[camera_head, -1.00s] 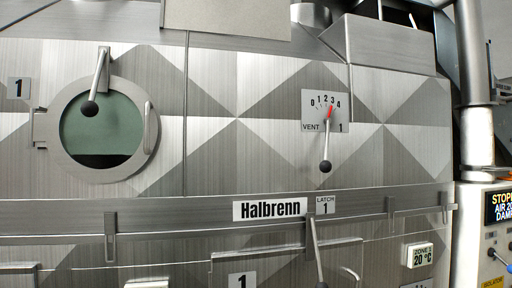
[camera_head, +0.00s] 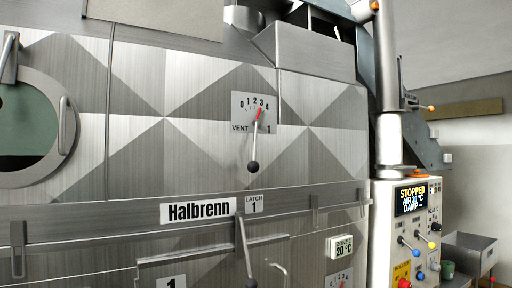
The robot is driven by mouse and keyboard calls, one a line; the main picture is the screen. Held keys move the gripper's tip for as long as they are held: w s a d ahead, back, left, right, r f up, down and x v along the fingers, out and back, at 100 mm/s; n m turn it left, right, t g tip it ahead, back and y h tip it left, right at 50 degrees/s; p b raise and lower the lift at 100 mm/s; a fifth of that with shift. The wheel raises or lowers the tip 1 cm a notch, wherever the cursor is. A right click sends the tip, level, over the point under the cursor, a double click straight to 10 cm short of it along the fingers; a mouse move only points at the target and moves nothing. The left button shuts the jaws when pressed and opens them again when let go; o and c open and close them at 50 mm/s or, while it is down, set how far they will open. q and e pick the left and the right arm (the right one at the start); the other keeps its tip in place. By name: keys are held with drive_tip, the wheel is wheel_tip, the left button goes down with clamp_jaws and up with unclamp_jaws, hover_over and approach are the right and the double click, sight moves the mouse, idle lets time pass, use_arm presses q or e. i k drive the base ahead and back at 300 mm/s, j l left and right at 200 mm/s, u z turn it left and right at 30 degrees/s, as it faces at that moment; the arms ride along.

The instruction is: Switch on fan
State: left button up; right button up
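The control panel (camera_head: 385,229) stands at the right of the machine in the head view. Its dark display (camera_head: 410,199) reads "STOPPED", "AIR 20 °C" and a line starting "DAMP". A red button (camera_head: 404,283) shows at the bottom edge of the picture. I cannot tell from the small labels which control belongs to the fan. Neither of my grippers is in view.
The metal dryer wall fills the left and middle. It carries a vent lever (camera_head: 254,148) with a 0 to 4 scale, a latch lever (camera_head: 244,245), a round window (camera_head: 28,128) and a Zone 1 display (camera_head: 340,246). A grey bin (camera_head: 470,254) stands right of the panel.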

sight(416, 253)
drive_tip(key=i+l, duration=0.2)
drive_tip(key=l, duration=0.15)
drive_tip(key=i+l+u, duration=0.1)
drive_tip(key=i+l, duration=0.3)
drive_tip(key=l, duration=0.25)
drive_tip(key=i+l+u, duration=0.1)
drive_tip(key=l, duration=0.25)
drive_tip(key=i+l, duration=0.25)
drive_tip(key=l, duration=0.15)
drive_tip(key=i+l+u, duration=0.1)
drive_tip(key=l, duration=0.25)
drive_tip(key=i+l, duration=0.2)
drive_tip(key=l, duration=0.15)
